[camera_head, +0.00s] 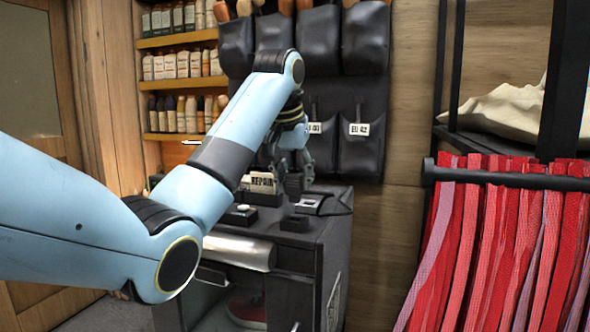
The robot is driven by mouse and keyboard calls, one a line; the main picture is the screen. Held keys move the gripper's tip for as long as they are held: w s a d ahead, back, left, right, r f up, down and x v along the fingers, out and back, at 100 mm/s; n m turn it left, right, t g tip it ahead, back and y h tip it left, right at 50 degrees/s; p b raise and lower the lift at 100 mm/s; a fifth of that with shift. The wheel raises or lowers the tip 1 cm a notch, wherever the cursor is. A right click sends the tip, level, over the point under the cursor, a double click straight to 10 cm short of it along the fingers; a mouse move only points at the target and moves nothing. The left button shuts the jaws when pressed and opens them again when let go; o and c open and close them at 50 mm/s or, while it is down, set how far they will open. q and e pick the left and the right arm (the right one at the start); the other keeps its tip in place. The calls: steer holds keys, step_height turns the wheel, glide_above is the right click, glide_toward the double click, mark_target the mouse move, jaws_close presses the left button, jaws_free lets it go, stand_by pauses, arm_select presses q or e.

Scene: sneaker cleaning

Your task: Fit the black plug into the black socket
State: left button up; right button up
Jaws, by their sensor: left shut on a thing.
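My left arm reaches in from the left to the top of a dark cabinet. Its gripper (299,183) points down there, shut on a small dark thing that I take for the black plug. The plug is hard to make out against the dark fingers. A small black block (295,223) on the front of the cabinet top looks like the black socket, just below and in front of the gripper. The picture does not show clearly whether plug and block touch. My right gripper is out of view.
Black wall pockets (362,140) hang behind. Red straps (500,240) hang from a rack at right. Bottle shelves stand behind left.

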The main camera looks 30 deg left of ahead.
mark_target(294, 195)
arm_select(q)
steer(key=shift+f, duration=1.25)
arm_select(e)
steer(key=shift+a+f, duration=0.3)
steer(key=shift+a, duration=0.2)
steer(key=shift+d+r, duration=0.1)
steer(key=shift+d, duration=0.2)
arm_select(q)
steer(key=shift+r+p, duration=0.1)
steer(key=shift+p, duration=0.35)
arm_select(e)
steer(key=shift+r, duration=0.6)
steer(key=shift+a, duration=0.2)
arm_select(q)
steer(key=shift+f, duration=1.45)
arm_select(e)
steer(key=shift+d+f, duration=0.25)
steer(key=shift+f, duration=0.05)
arm_select(q)
steer(key=o, duration=1.2)
steer(key=shift+c, duration=0.2)
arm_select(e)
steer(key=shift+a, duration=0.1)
arm_select(q)
steer(key=shift+r, duration=0.1)
